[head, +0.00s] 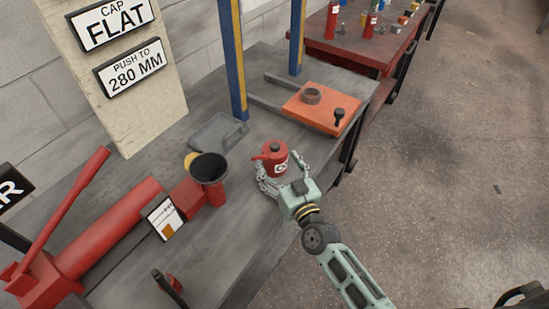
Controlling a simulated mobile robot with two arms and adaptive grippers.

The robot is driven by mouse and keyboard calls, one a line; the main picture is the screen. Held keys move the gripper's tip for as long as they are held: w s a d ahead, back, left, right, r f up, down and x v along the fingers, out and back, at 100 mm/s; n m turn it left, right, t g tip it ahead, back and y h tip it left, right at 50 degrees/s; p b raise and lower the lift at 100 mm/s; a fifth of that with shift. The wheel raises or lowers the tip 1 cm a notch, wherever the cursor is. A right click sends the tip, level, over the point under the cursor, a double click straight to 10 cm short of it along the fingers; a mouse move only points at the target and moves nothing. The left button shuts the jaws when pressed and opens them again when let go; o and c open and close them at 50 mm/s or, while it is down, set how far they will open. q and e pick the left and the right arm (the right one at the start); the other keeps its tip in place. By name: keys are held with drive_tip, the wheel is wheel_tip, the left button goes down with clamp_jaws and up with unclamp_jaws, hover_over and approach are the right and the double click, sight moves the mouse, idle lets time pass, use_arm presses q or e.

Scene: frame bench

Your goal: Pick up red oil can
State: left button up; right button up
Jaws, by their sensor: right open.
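The red oil can (275,158) stands upright on the grey bench (240,250), near its right edge. It has a white label, and a short spout points left. My right gripper (283,176) is at the can, with one finger to the left of its base and the other to its right. The fingers are open around the can; whether either touches it I cannot tell. The gripper hides the lower part of the can. My left gripper is not in view.
A black funnel (209,168) and a red machine (110,230) with a long lever stand left of the can. An orange plate (321,107) with a ring lies behind it. Blue and yellow posts (232,60) rise behind. A red table (365,45) stands farther back.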

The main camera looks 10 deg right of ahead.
drive_tip(key=shift+w+a, duration=0.1)
drive_tip(key=shift+w, duration=0.2)
drive_tip(key=shift+c, duration=0.4)
drive_tip(key=c, duration=1.5)
drive_tip(key=shift+r, duration=0.15)
drive_tip(key=shift+c, duration=0.5)
drive_tip(key=shift+r, duration=0.1)
